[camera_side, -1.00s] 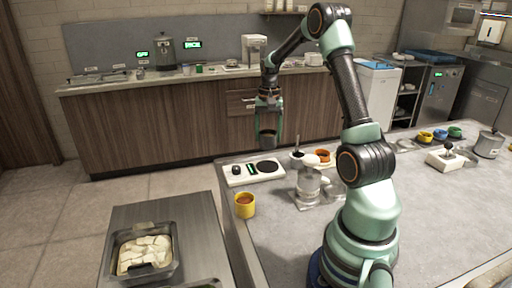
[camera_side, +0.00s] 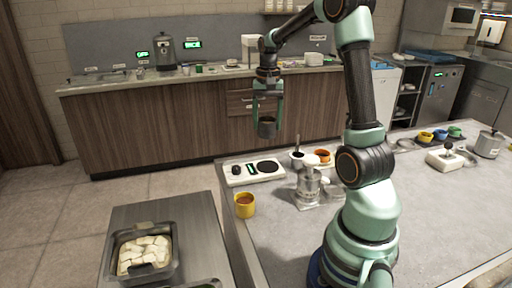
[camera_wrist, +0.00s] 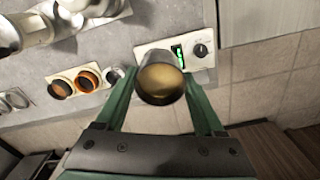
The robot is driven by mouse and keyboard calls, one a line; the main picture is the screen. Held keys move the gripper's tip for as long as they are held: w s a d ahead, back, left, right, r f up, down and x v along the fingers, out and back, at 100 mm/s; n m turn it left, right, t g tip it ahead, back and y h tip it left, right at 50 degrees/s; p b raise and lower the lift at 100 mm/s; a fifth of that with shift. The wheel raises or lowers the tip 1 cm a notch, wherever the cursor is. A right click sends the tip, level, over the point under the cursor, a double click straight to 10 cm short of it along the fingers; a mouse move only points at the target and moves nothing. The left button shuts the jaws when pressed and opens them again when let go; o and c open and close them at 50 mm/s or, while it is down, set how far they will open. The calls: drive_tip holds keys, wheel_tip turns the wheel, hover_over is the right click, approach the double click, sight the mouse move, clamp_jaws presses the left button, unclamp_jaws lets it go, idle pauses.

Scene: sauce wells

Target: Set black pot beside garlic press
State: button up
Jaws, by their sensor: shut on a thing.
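The black pot (camera_side: 267,129) is a small dark cup held in the air between the two fingers of my gripper (camera_side: 267,116). In the side view it appears above and behind the white panel. In the wrist view the pot (camera_wrist: 158,88) shows a dull yellowish round face, between the green fingers of my gripper (camera_wrist: 158,98). I cannot pick out a garlic press with certainty. A silver and white device (camera_side: 309,184) stands on the counter below the pot, to the right, with its details too small to tell.
A white panel (camera_side: 235,178) with a knob, green display and dark disc lies at the counter's edge. The counter's front middle (camera_side: 290,245) is clear.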

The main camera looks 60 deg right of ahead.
drive_tip(key=shift+s+a+f, duration=1.3)
drive_tip(key=shift+a+f, duration=0.35)
drive_tip(key=shift+f, duration=1)
drive_tip(key=shift+s+a+f, duration=1.25)
drive_tip(key=shift+a+f, duration=0.4)
drive_tip(key=shift+f, duration=1)
drive_tip(key=shift+s+a+f, duration=1.3)
drive_tip(key=shift+a+f, duration=0.35)
drive_tip(key=shift+f, duration=1)
drive_tip(key=shift+f, duration=0.55)
drive_tip(key=o, duration=1.5)
wheel_tip(320, 180, up, 8)
drive_tip(key=shift+r, duration=0.1)
